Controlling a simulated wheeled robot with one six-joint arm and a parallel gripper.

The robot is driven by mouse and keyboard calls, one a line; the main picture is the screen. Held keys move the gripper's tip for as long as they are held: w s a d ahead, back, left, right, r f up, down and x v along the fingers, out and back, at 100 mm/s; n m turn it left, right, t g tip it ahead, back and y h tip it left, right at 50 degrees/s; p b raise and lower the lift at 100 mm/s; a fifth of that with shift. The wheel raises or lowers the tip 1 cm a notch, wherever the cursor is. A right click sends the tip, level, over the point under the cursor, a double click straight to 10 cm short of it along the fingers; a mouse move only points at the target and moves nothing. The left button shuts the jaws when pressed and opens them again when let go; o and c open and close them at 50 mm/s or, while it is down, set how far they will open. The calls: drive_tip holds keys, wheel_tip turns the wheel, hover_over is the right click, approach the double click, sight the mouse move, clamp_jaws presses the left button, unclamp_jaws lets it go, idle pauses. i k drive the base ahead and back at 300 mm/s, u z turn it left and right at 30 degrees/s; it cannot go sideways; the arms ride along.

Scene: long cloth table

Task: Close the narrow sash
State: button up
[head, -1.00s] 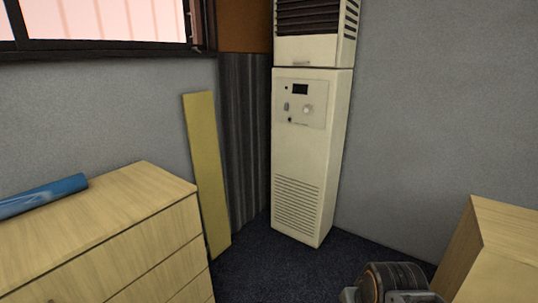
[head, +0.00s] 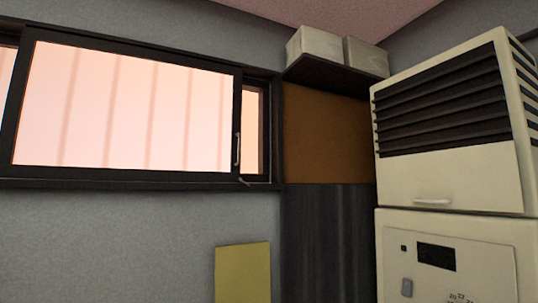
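A dark-framed sliding window (head: 130,184) fills the upper left of the head view. Its wide sash (head: 125,105) has a pale pink, striped pane and a small upright handle (head: 238,149) on its right stile. Right of that stile a narrow upright strip (head: 253,130) of peach colour shows between the stile and the window's right jamb. I cannot tell whether this strip is glass or an open gap. A small lever-like piece (head: 258,183) lies at the sill below it. The window's left end is cut off. My gripper is not in view.
A tall cream floor-standing air conditioner (head: 453,180) stands at the right. A yellow board (head: 242,272) leans on the grey wall below the window. A dark shelf (head: 335,76) with two pale boxes (head: 316,47) hangs in the corner above a brown panel (head: 325,130).

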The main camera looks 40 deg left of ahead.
sight(76, 106)
drive_tip(key=u, duration=0.25)
drive_tip(key=i, duration=1.15)
drive_tip(key=u, duration=1.6)
drive_tip(key=i, duration=0.95)
drive_tip(key=u, duration=0.9)
